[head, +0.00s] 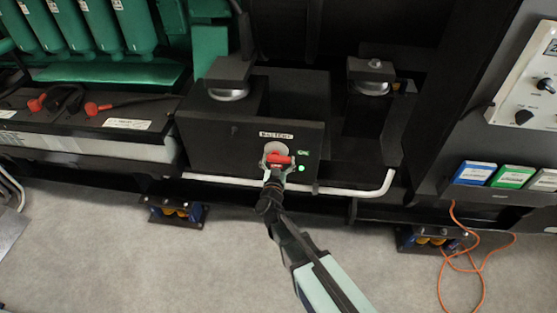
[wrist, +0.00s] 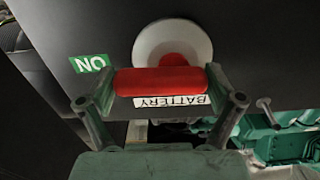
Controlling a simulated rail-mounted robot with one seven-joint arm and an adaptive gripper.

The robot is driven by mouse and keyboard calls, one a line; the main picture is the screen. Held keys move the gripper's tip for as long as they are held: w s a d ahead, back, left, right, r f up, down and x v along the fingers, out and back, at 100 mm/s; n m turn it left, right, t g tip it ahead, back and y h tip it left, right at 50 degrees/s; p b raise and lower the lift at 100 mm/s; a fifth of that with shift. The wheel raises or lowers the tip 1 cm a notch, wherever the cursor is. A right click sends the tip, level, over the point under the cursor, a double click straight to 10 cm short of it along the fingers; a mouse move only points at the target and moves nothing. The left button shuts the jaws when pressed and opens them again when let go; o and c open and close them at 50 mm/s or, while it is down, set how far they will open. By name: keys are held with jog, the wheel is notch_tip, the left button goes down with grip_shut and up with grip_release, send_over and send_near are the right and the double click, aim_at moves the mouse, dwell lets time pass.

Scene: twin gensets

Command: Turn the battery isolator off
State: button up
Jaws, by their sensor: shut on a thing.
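The battery isolator has a red handle (head: 280,160) on a pale round disc (head: 275,148), on the front of a black box (head: 210,140). The handle lies roughly level, its right end towards a green ON label (head: 303,155). My gripper (head: 274,170) is at the handle from the front. In the wrist view, the red handle (wrist: 165,81) lies between the two fingers of my gripper (wrist: 162,98), which is shut on it. The BATTERY label (wrist: 172,102) and the ON label (wrist: 88,63) appear upside down there.
A white pipe (head: 345,191) runs along below the box. A battery (head: 90,145) with red-capped leads sits at the left. Blue, green and grey boxes (head: 513,175) and a control panel (head: 530,85) stand at the right.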

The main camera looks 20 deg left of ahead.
jog(key=shift+f, duration=0.1)
jog(key=m+b, duration=0.1)
jog(key=m, duration=0.1)
jog(key=m+b, duration=0.2)
jog(key=m, duration=0.1)
jog(key=shift+a+f, duration=0.1)
jog(key=shift+f, duration=0.3)
jog(key=m+b, duration=0.1)
jog(key=m, duration=0.1)
jog(key=m+b, duration=0.2)
jog(key=shift+a+f+m, duration=0.15)
jog(key=shift+f+m, duration=0.05)
jog(key=shift+m, duration=0.1)
jog(key=m+b, duration=0.2)
jog(key=m, duration=0.1)
jog(key=m+b, duration=0.2)
jog(key=shift+s+a+f, duration=0.1)
jog(key=shift+a, duration=0.2)
jog(key=shift+a+m+b, duration=0.15)
jog(key=shift+m+b, duration=0.6)
jog(key=shift+m, duration=0.65)
jog(key=o, duration=0.8)
jog(key=shift+s, duration=0.1)
